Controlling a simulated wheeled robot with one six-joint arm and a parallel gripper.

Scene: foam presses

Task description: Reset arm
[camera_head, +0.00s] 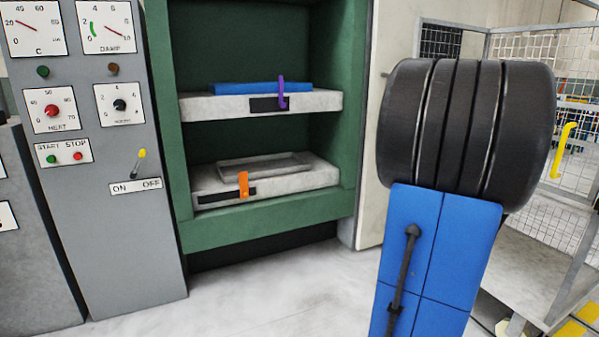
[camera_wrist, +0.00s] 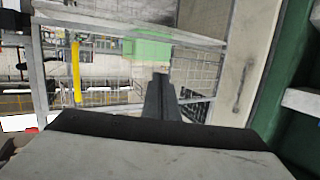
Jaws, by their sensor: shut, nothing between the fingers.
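My gripper (camera_wrist: 161,78) shows in the wrist view as narrow dark fingers, shut together and empty. It points towards a wire mesh fence and touches nothing that I can see. In the head view my black and blue arm stands upright at the right, and the fingers do not show there.
A green press (camera_head: 275,222) holds an upper tray (camera_head: 318,103) with a blue block (camera_head: 240,88) and purple handle (camera_head: 282,92), and a lower tray (camera_head: 322,177) with an orange handle (camera_head: 243,185). A grey control panel (camera_head: 110,240) stands left. A yellow handle (camera_head: 564,150) is right.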

